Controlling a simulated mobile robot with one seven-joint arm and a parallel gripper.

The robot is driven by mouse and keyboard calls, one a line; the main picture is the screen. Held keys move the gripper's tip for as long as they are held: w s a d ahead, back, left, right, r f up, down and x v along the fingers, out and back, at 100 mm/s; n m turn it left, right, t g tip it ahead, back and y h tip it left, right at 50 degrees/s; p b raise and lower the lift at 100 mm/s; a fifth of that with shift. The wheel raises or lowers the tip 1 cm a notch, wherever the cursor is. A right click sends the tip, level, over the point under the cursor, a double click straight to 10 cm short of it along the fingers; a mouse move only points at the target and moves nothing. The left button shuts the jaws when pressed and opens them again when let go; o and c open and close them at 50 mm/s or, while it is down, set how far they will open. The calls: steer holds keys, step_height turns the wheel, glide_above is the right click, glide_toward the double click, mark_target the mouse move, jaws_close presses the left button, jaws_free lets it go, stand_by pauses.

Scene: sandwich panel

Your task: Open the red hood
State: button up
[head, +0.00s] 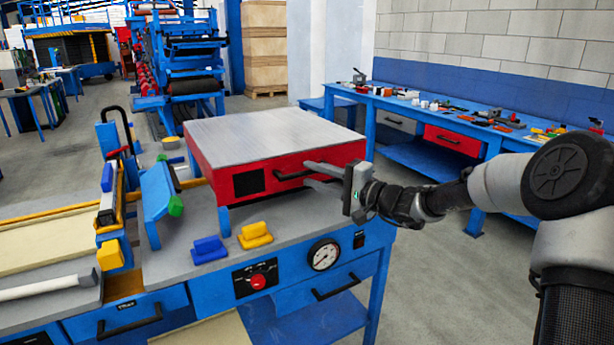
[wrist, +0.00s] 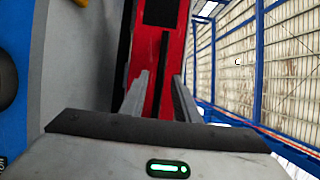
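The red hood (head: 212,171) is a box with red sides and a flat grey top (head: 270,137), lying level over the bench. Its front carries a dark square panel (head: 249,182) and a black bar handle (head: 290,175). My gripper (head: 308,173) is at the right part of the hood's front, its fingers pointing at the handle. In the wrist view the red front (wrist: 150,62) and the black handle (wrist: 164,62) show ahead. The two fingers (wrist: 160,76) are apart, one on each side of the handle's line. Contact with the handle cannot be made out.
The grey bench top (head: 180,262) holds a blue block (head: 209,250) and a yellow block (head: 255,236) before the hood. A gauge (head: 324,254) and a red knob (head: 257,282) are on the bench front. A blue workbench (head: 490,136) with tools stands along the right wall.

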steer(key=shift+x, duration=1.4)
jaws_close()
